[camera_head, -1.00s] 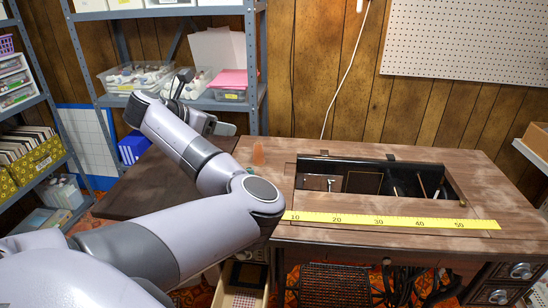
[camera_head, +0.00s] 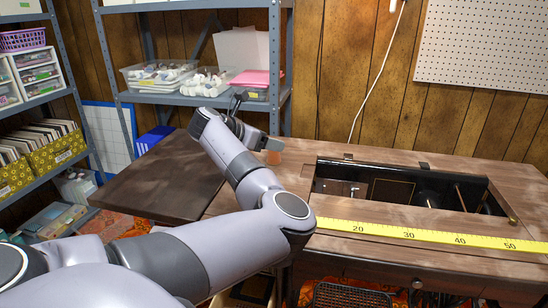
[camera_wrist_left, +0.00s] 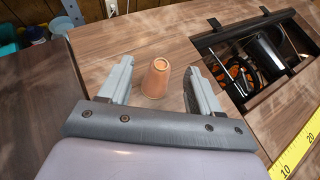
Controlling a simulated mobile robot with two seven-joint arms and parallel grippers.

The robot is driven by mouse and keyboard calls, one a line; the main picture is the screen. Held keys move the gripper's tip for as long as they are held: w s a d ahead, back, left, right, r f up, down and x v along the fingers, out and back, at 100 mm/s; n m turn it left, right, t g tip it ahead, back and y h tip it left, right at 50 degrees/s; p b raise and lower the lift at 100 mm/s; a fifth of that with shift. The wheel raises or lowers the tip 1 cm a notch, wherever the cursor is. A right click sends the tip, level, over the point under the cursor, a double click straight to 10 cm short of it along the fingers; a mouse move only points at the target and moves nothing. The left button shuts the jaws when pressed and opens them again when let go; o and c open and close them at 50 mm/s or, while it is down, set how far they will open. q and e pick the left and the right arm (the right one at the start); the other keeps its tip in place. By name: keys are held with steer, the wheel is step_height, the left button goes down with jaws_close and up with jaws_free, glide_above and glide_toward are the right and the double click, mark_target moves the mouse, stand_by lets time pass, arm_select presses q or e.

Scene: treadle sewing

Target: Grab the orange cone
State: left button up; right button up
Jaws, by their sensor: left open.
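The orange cone (camera_wrist_left: 156,78) stands on the wooden table top in the left wrist view. My left gripper (camera_wrist_left: 157,76) is open, with one finger on each side of the cone and a gap showing on both sides. In the head view the cone (camera_head: 274,151) is partly hidden behind my left gripper (camera_head: 268,143), near the table's back left part. My right gripper is not in view.
The sewing table (camera_head: 260,183) has an open black machine well (camera_head: 405,188) to the right of the cone. A yellow measuring tape (camera_head: 420,235) lies along the table front. Metal shelves (camera_head: 131,104) with bins stand behind and left.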

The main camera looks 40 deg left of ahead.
arm_select(q)
steer(key=shift+w+f, duration=0.1)
steer(key=shift+w, duration=0.15)
steer(key=c, duration=1.1)
